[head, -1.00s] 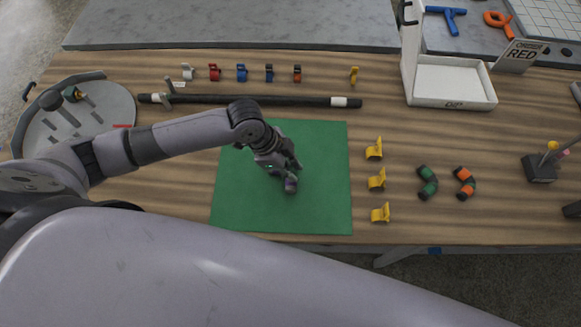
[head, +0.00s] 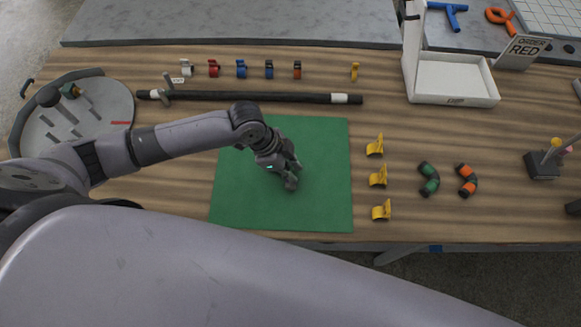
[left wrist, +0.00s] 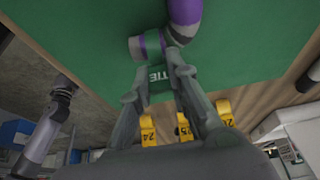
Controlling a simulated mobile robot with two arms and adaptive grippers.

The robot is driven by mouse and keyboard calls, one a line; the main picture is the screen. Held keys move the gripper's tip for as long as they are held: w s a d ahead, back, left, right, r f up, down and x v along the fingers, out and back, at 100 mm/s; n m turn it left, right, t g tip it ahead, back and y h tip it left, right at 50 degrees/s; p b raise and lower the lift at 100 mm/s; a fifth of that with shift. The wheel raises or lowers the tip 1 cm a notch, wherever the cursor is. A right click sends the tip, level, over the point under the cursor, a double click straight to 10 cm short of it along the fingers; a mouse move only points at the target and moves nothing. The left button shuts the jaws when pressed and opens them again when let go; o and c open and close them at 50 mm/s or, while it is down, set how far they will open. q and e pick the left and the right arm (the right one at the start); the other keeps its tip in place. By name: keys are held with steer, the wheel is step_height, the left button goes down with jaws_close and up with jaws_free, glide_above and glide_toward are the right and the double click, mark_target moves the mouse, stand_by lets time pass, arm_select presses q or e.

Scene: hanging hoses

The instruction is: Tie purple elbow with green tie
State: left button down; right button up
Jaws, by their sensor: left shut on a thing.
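The purple elbow (left wrist: 184,12) is a bent hose piece with grey bands, at the top of the left wrist view over the green mat (head: 240,205). In the head view the fingers mostly hide the elbow.
Three yellow clips (head: 378,178) stand right of the mat, beside a green-banded elbow (head: 429,180) and an orange-banded elbow (head: 467,180). A black bar (head: 250,97), several coloured clips (head: 241,71) and a white tray (head: 452,100) lie beyond. A round grey plate (head: 105,100) is left.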

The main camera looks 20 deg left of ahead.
arm_select(q)
steer(key=shift+f+b, duration=0.3)
steer(key=shift+f, duration=0.3)
stand_by(0.4)
